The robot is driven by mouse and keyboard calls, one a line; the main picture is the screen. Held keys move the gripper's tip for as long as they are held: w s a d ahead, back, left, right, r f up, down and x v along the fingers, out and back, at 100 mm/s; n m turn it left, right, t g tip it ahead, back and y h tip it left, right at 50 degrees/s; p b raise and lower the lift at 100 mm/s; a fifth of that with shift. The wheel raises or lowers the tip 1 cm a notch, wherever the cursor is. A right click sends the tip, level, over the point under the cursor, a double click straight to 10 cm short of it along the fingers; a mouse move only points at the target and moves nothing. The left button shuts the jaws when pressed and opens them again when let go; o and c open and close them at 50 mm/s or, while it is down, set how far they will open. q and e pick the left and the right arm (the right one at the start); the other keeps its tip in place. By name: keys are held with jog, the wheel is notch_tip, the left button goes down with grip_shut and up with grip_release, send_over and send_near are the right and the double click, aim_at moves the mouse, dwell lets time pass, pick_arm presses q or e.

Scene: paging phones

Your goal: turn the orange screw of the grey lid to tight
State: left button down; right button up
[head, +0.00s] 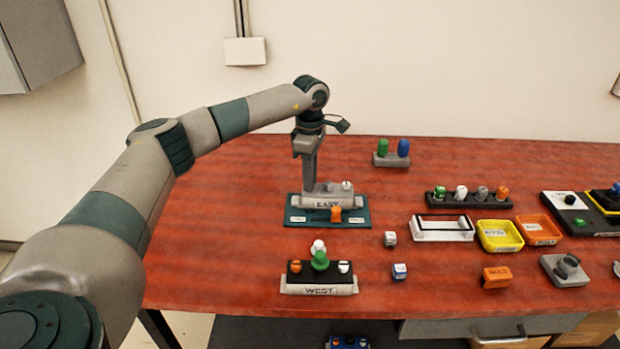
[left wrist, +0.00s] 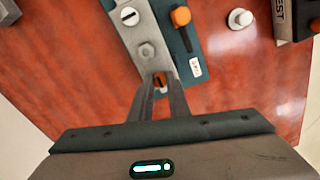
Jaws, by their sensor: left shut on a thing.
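The grey lid (head: 328,188) lies on the box labelled EAST (head: 327,203), on a teal board (head: 297,226). The lid also shows in the left wrist view (left wrist: 133,35), with a white slotted screw (left wrist: 130,16) at its far end and a grey knob (left wrist: 147,51) in the middle. The orange screw (left wrist: 159,80) is at the near end. My left gripper (head: 309,188) points down over the lid's left end in the head view. Its fingertips (left wrist: 160,86) are shut on the orange screw, which they partly hide. The screw's slot angle is hard to read.
An orange knob (head: 336,214) stands on the teal board's front edge. In front is the WEST box (head: 318,289) with a black lid, screws and a green knob. Trays (head: 500,235) and small parts fill the right side. The table's left part is clear.

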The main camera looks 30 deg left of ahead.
pick_arm(q)
jog(key=c, duration=1.9)
grip_release()
jog(key=shift+c, duration=0.2)
